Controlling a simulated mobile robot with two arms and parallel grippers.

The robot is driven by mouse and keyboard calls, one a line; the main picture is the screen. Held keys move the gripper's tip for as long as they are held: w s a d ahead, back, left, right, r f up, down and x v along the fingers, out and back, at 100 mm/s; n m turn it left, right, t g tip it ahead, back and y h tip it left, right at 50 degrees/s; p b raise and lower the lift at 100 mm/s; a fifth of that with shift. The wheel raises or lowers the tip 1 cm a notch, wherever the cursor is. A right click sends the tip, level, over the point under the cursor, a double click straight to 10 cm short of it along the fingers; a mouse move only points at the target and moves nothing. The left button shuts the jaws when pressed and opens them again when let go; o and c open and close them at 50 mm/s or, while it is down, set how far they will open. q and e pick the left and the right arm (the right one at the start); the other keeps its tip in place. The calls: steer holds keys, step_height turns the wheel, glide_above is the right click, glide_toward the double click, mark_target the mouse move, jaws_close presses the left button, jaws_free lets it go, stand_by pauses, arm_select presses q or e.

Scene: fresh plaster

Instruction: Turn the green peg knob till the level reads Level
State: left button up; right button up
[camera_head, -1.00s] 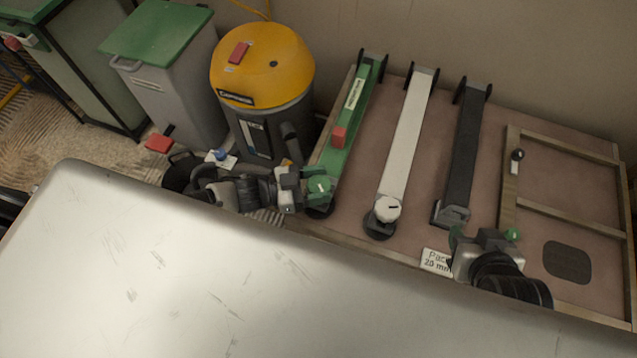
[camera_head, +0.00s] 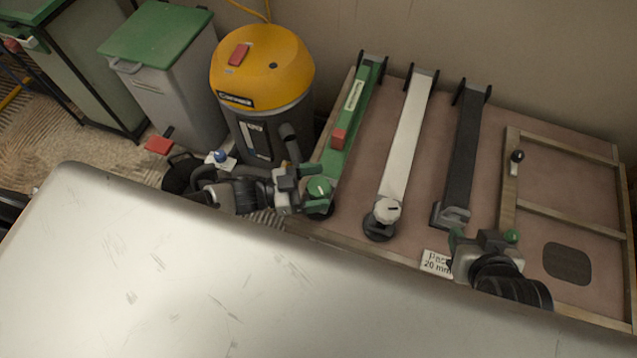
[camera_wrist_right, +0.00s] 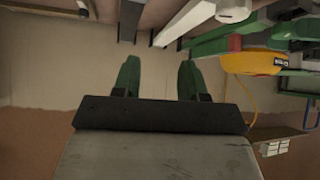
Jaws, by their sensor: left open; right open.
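The green peg knob (camera_head: 319,189) is at the near end of a long green beam (camera_head: 348,128), which carries a red block (camera_head: 338,138) and a pale label too small to read. My left gripper (camera_head: 316,187) is open at the knob, with one green finger on the far side and one on the near side. Whether they touch it I cannot tell. My right gripper (camera_head: 483,236) is open and empty near the board's front edge, and its two fingers show apart in the right wrist view (camera_wrist_right: 159,80). I cannot make out a level reading.
A white beam with a white knob (camera_head: 388,210) and a black beam (camera_head: 463,150) lie to the right. A wooden frame (camera_head: 509,190) and a small card (camera_head: 436,262) are near my right gripper. A yellow vacuum (camera_head: 262,70) stands behind my left arm.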

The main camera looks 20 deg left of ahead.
arm_select(q)
steer(key=p+v, duration=0.1)
steer(key=v, duration=0.9)
arm_select(e)
steer(key=s+g, duration=0.1)
steer(key=s+d+f+g, duration=0.1)
steer(key=s+g, duration=0.1)
steer(key=s, duration=0.1)
steer(key=shift+d+f+h, duration=0.2)
steer(key=shift+f+h, duration=0.15)
steer(key=shift+h, duration=0.05)
arm_select(q)
steer(key=shift+a, duration=0.1)
